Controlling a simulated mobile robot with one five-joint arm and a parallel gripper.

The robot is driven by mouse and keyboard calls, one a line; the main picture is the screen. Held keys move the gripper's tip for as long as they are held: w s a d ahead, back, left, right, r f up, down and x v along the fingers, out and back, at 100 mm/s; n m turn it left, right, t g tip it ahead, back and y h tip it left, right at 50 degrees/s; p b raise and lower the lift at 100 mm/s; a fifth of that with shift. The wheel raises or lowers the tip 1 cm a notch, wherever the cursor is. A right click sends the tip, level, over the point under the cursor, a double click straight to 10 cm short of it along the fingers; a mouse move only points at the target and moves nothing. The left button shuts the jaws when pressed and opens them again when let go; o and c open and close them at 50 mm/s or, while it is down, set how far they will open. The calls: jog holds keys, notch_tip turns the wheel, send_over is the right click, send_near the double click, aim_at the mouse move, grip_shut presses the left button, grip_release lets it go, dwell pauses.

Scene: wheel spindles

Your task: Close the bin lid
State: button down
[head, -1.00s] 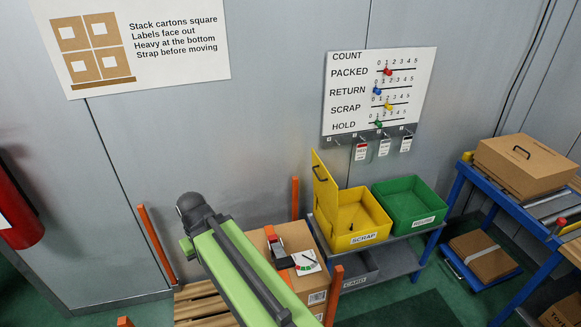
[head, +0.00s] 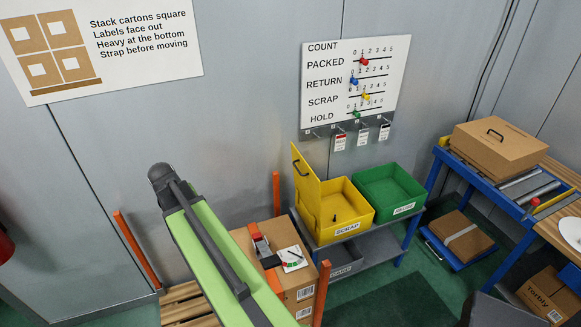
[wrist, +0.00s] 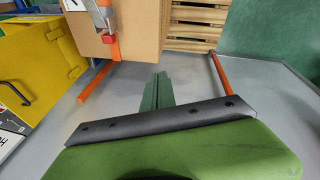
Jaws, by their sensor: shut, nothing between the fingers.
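The yellow scrap bin (head: 348,212) stands on a grey shelf in the head view, next to a green bin. Its yellow lid (head: 309,190) stands upright, open, at the bin's left side, with a dark handle on its outer face. The lid also shows at the left edge of the wrist view (wrist: 55,62), with its black handle. My gripper (wrist: 157,82) is shut and empty in the wrist view, apart from the lid and to its right in that picture. In the head view I see my green arm, but cannot make out the gripper.
Cartons (head: 294,277) with a strapping tool (head: 262,247) stand on a pallet between orange posts (head: 276,195), left of the bins. The green bin (head: 390,190) is close on the right. A blue-framed conveyor table (head: 480,185) stands farther right. Green floor between is partly clear.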

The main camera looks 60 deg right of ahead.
jog(key=s+d+r+m+h, duration=0.15)
jog(key=s+d, duration=0.25)
jog(key=d, duration=0.8)
jog(key=s+d+r+m+g+h+p, duration=0.1)
jog(key=s+d+r+m, duration=0.15)
jog(key=d, duration=0.85)
jog(key=s+d+r+m+h, duration=0.15)
jog(key=s+d, duration=0.25)
jog(key=d, duration=0.8)
jog(key=s+d+f+b, duration=0.2)
jog(key=d+f+b, duration=0.6)
jog(key=shift+s+d+f+n, duration=0.15)
jog(key=shift+s+f+n, duration=0.1)
jog(key=shift+f+n, duration=0.2)
